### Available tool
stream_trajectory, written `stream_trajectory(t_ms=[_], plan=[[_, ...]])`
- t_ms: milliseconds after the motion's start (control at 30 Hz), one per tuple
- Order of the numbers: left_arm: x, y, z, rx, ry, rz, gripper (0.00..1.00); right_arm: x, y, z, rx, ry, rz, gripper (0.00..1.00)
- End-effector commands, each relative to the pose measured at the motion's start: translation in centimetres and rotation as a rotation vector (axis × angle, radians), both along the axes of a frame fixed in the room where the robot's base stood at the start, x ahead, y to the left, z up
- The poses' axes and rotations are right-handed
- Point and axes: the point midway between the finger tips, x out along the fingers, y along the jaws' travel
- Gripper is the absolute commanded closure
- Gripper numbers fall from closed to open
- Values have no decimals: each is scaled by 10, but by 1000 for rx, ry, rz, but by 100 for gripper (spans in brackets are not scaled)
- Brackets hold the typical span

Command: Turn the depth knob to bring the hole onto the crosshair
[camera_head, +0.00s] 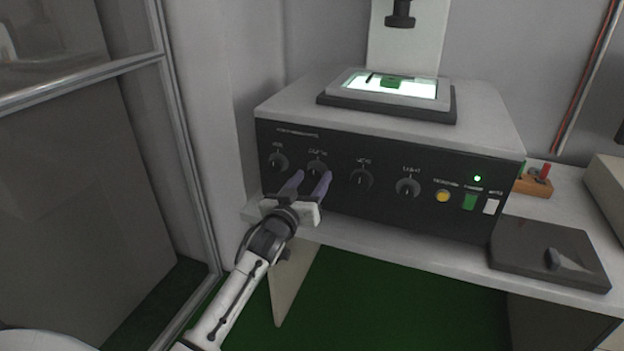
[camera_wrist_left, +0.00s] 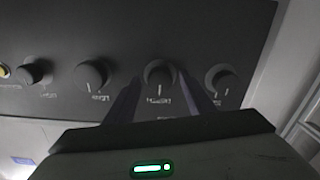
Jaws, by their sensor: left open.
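A dark control panel (camera_head: 340,205) carries a row of round black knobs; their labels are too blurred to read surely. My left gripper (camera_head: 312,178) is open in front of the second knob from the left (camera_head: 317,166). In the left wrist view, which shows the panel upside down, this knob (camera_wrist_left: 160,73) sits between the two fingers, with a finger on each side. I cannot tell whether the fingers touch it. A green piece (camera_head: 391,83) lies on the lit stage (camera_head: 420,89) on top of the unit. No hole or crosshair can be made out. My right gripper is not in view.
Neighbouring knobs (camera_head: 279,162) (camera_head: 360,180) flank the gripper closely. A yellow button (camera_head: 442,196), green switch (camera_head: 469,201) and white switch (camera_head: 491,207) are at the panel's right. A dark tray (camera_head: 530,270) lies right on the bench. A metal-framed panel (camera_head: 180,120) stands left.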

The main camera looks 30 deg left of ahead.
Motion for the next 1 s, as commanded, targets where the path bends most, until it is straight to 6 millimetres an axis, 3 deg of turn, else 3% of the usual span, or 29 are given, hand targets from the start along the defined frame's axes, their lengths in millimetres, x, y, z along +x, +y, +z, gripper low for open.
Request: stream_trajectory(t_ms=[367, 633, 1000], plan=[[7, 2, 0, 1, 0, 0, 51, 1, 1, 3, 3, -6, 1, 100], [7, 2, 0, 1, 0, 0, 92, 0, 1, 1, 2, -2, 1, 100], [7, 2, 0, 63, 16, 0, 92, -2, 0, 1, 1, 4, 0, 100]])
